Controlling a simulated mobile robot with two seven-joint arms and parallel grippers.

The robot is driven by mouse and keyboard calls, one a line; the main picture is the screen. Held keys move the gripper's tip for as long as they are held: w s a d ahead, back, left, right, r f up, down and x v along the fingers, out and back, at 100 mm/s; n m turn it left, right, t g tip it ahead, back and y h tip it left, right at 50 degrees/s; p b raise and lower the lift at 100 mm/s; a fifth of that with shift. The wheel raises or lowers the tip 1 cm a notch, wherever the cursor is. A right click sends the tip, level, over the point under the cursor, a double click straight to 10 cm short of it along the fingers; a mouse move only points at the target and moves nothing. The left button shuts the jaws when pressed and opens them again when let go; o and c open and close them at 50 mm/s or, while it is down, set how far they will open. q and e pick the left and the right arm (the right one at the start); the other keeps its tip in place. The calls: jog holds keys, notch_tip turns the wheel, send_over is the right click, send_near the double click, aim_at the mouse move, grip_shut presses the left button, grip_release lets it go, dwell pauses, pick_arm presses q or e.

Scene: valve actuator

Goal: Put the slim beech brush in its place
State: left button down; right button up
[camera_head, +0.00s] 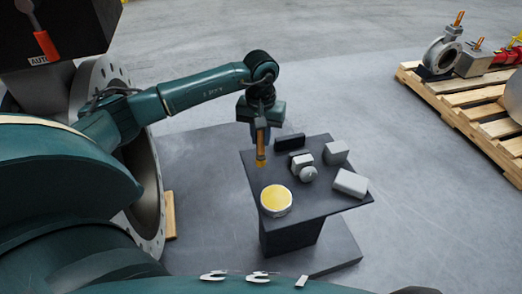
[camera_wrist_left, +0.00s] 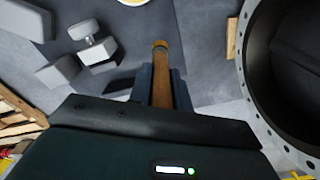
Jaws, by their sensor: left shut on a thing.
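The slim beech brush (camera_head: 261,152) is a narrow brown stick with an amber tip, pointing down below my left gripper (camera_head: 262,132) in the head view. In the left wrist view the brush (camera_wrist_left: 160,80) lies between the two dark fingers of my left gripper (camera_wrist_left: 161,88), which is shut on it. The brush is over the left back edge of a small dark table (camera_head: 320,205); whether its tip touches anything cannot be told. No marked place for the brush can be made out. My right gripper is not in view.
On the table are a round tin with a yellow top (camera_head: 276,199), a black block (camera_head: 290,142), and grey blocks (camera_head: 350,183), one with a round knob (camera_head: 308,174). A large flanged pipe (camera_head: 148,190) stands left. A pallet (camera_head: 480,110) with valves stands right.

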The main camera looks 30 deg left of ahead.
aim_at(261, 146)
pick_arm(q)
notch_tip(261, 146, down, 4)
jog(key=shift+f, duration=0.1)
jog(key=c, duration=1.3)
grip_release()
